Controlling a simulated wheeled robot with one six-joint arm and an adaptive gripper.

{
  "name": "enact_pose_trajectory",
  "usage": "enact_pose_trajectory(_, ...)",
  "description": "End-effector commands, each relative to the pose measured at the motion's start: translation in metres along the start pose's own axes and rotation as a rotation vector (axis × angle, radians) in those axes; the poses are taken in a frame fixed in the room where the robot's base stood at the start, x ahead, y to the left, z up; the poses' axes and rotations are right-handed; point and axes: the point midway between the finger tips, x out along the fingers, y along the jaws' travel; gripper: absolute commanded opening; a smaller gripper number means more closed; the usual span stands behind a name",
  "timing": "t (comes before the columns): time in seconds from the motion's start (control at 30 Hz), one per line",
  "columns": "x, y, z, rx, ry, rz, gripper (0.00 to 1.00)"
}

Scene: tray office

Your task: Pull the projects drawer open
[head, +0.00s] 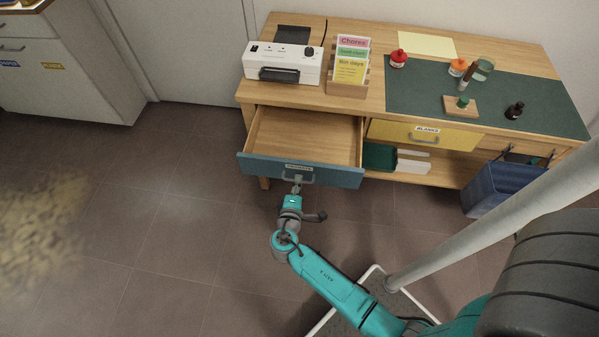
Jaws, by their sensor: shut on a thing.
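The projects drawer (255,171) has a blue front with a small white label, whose text is too small to read surely. It stands well out from the wooden desk (375,95), and its bare wooden inside shows and looks empty. My gripper (298,182) is at the middle of the blue front, shut on the drawer's handle (287,176). The fingertips are small and partly hidden against the handle. My teal arm reaches up to it from the lower right.
A yellow drawer (455,138) labelled BLANKS is closed to the right. A white machine (284,62), a card holder (349,77) and a green mat (540,105) with bottles are on top.

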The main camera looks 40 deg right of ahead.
Motion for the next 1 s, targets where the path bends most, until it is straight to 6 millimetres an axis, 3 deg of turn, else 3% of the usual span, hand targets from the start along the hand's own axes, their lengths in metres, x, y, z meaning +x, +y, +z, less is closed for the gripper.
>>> enact_pose_trajectory(0.53,-0.0098,-0.0024,-0.0006,0.0,0.002,-0.001,0.0)
enact_pose_trajectory(0.57,-0.0098,-0.0024,-0.0007,0.001,0.002,-0.001,0.17)
enact_pose_trajectory(0.63,-0.0098,-0.0024,-0.0006,0.0,0.002,-0.001,0.34)
enact_pose_trajectory(1.0,-0.0118,-0.0022,-0.0005,0.0,0.001,0.0,0.35)
